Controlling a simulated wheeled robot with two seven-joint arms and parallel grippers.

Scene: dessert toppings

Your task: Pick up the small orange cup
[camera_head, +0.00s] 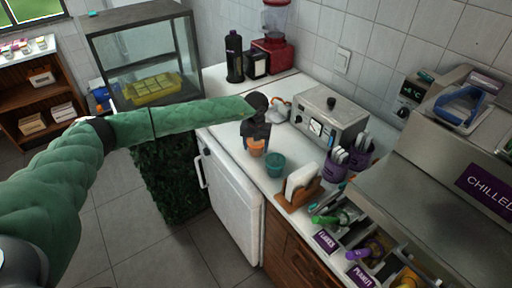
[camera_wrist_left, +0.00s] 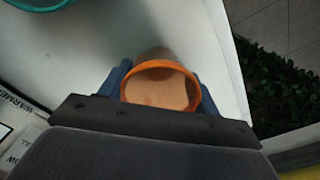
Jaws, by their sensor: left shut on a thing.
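The small orange cup (camera_head: 257,148) is at the counter's front edge in the head view. In the left wrist view the orange cup (camera_wrist_left: 160,88) sits between two blue fingers, its rim facing the camera. My left gripper (camera_head: 256,145) reaches down over the cup and is shut on it; the left wrist view shows the same gripper (camera_wrist_left: 161,88) with a finger on each side. Whether the cup still touches the counter is hard to tell. My right gripper is not in view.
A teal cup (camera_head: 275,165) stands close to the right of the orange cup. A napkin holder (camera_head: 298,187) is nearer the front. A warmer box (camera_head: 328,118) stands behind. A glass case (camera_head: 145,60) is at the left, beyond my arm.

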